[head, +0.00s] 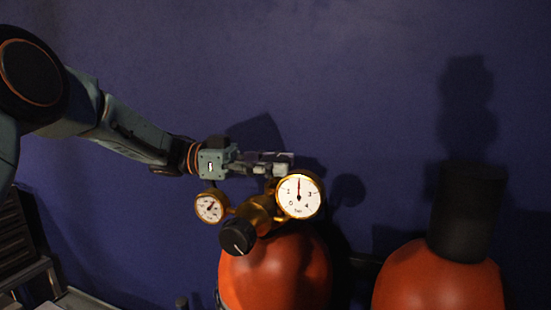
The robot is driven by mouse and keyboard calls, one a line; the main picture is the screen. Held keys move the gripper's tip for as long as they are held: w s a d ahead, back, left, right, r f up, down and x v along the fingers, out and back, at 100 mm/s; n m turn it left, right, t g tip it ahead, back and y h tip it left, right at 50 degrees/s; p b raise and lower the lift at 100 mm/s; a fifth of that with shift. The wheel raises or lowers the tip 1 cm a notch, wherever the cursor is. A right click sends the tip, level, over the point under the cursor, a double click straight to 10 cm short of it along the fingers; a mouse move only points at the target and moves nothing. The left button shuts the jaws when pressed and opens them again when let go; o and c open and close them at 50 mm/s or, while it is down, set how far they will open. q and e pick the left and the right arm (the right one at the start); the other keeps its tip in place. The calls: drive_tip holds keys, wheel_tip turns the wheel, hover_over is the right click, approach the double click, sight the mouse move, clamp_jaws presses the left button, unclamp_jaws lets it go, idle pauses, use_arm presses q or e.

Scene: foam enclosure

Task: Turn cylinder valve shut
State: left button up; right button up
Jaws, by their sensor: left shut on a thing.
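An orange-red gas cylinder (275,272) stands at the bottom middle in the head view. A brass regulator (257,212) sits on its top, with a large white dial gauge (298,196), a smaller gauge (209,207) and a black knob (238,237) with a pale line. My left gripper (284,162) comes in from the left, level, just above and behind the large gauge. It is shut on the cylinder valve, which is mostly hidden by the fingers and the gauge. My right gripper is not in view.
A second orange-red cylinder (438,280) with a black cap (466,214) stands at the right. A plain dark blue wall (380,80) lies close behind. A dark slatted object (18,240) stands at the lower left.

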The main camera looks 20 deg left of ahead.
use_arm(q)
drive_tip(key=o, duration=1.2)
drive_tip(key=a, duration=0.4)
drive_tip(key=s+a, duration=0.1)
drive_tip(key=a, duration=0.6)
drive_tip(key=shift+s+a, duration=0.15)
drive_tip(key=shift+a, duration=0.25)
drive_tip(key=shift+a, duration=0.1)
drive_tip(key=shift+s+f, duration=0.1)
